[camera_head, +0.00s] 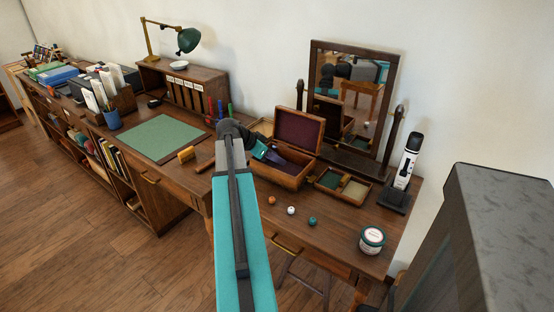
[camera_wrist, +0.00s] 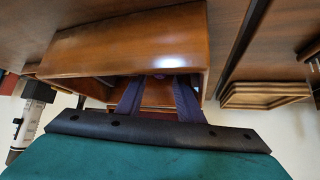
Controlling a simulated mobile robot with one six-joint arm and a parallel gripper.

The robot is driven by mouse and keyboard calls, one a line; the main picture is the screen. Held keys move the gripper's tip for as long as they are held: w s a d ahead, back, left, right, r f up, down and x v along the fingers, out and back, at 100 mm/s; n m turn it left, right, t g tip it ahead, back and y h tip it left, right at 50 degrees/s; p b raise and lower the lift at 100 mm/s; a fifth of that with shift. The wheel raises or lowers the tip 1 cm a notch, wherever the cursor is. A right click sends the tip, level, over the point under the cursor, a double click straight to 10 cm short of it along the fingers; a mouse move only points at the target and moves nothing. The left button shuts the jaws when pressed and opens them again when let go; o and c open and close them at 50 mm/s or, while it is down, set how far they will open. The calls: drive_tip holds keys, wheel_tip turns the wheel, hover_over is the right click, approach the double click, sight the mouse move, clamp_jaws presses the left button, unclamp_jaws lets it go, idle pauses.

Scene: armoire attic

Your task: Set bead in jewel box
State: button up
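The wooden jewel box (camera_head: 275,177) stands on the desk with its purple-lined lid (camera_head: 299,131) raised. Its wooden wall also fills the upper part of the wrist view (camera_wrist: 130,42). My gripper (camera_head: 283,160) reaches over the box from the left, its fingers at the box opening. In the wrist view its two dark fingers (camera_wrist: 158,84) are spread apart, with no bead visible between them. The tips and the box floor are partly hidden. An orange bead (camera_head: 272,200), a white bead (camera_head: 291,210) and a teal bead (camera_head: 312,221) lie apart on the desktop in front of the box.
A compartment tray (camera_head: 348,202) is right of the box. A mirror (camera_head: 352,85) stands behind. A white and black device (camera_head: 410,155) and a round jar (camera_head: 372,240) stand at the right. The green desk mat (camera_head: 160,137) is left. The front desktop around the beads is mostly clear.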

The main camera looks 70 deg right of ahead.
drive_tip(key=v, duration=1)
drive_tip(key=shift+w+a+r, duration=0.2)
drive_tip(key=shift+a+r, duration=0.05)
idle(0.4)
